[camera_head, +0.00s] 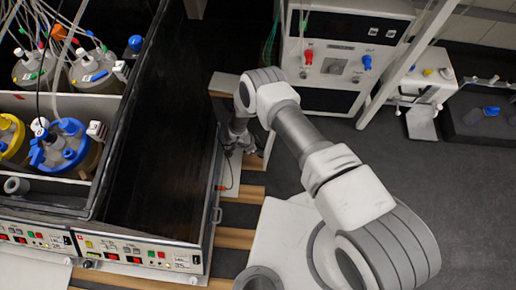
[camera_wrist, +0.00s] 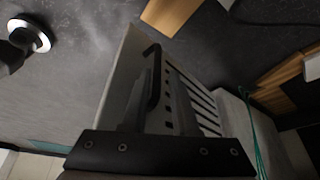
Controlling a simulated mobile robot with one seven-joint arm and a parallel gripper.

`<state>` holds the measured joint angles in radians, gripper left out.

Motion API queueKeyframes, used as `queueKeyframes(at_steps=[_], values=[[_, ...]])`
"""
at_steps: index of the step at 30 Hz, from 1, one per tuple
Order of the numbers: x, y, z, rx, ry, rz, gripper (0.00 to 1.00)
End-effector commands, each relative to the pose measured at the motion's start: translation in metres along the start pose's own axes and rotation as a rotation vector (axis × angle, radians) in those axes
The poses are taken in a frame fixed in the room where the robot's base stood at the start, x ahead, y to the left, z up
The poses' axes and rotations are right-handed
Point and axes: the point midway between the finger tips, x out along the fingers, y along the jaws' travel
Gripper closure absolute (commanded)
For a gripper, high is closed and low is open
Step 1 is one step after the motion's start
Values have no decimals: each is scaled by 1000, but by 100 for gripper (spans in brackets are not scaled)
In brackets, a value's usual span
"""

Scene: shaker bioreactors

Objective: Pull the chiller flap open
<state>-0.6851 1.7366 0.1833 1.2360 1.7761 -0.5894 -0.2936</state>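In the wrist view, a pale box-shaped unit that looks like the chiller (camera_wrist: 228,108) shows a slotted front, which I take to be its flap (camera_wrist: 190,98). A black bar handle (camera_wrist: 153,80) stands along the left part of this front. Whether the flap is shut or ajar is not clear. In the head view, my gripper (camera_head: 236,143) points down in the gap between the dark shaker cabinet and the white control unit. It is small and partly covered by my arm, so its fingers cannot be made out. No contact with the handle can be seen.
The dark shaker cabinet (camera_head: 160,130) stands close left of my gripper, with bottles at its far left. The white control unit (camera_head: 345,60) with red and blue knobs stands behind. Wooden slats (camera_head: 238,238) lie below. Dark floor (camera_head: 440,190) is open at the right.

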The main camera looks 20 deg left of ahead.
Motion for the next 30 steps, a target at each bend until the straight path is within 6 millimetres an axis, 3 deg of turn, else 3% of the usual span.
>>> queueKeyframes(at_steps=[7, 21, 30], values=[[-10, 1, 0, -1, -1, 1, 75], [-102, -1, -2, 0, 0, -1, 75], [-120, 0, 0, 0, 1, 0, 75]])
